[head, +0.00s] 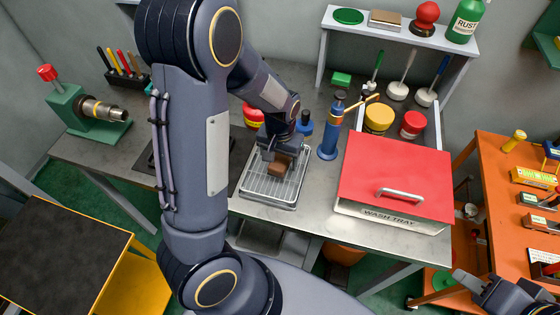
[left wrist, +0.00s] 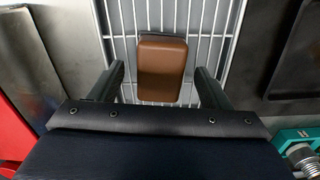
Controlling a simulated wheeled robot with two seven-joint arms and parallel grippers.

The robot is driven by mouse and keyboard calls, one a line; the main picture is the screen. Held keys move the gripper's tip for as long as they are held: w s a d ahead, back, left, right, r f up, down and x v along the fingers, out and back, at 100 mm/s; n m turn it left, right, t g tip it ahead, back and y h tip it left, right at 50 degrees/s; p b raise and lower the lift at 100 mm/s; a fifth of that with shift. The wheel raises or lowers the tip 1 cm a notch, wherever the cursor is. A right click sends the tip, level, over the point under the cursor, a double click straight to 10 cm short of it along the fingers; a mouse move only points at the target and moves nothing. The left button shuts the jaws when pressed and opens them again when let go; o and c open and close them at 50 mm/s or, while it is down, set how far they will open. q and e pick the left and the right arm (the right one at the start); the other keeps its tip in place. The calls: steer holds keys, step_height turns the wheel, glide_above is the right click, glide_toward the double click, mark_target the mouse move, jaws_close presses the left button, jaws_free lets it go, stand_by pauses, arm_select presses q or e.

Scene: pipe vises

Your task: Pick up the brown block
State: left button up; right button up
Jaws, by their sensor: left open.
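The brown block (head: 282,167) is on the wire rack of a metal tray (head: 256,190) on the grey workbench. It also shows in the left wrist view (left wrist: 162,68), with its rounded top facing the camera. My left gripper (head: 279,160) is above the tray, pointing down. In the left wrist view its open fingers (left wrist: 160,82) are to either side of the block's near end, with a gap on each side. My right gripper (head: 492,292) is at the bottom right corner of the head view, away from the block, and its jaw opening is unclear.
A red-lidded wash tray (head: 395,178) stands right of the rack. A green vise (head: 85,115) is at the left end.

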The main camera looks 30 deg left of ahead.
arm_select(q)
steer(key=shift+f, duration=0.7)
steer(key=c, duration=1.1)
steer(key=shift+r, duration=0.1)
steer(key=shift+r, duration=0.5)
steer(key=r, duration=0.2)
steer(key=shift+d+r, duration=0.35)
steer(key=d+r+b, duration=0.2)
steer(key=d+r, duration=0.7)
steer(key=d, duration=0.4)
steer(key=shift+d, duration=0.2)
steer(key=shift+s+r, duration=0.1)
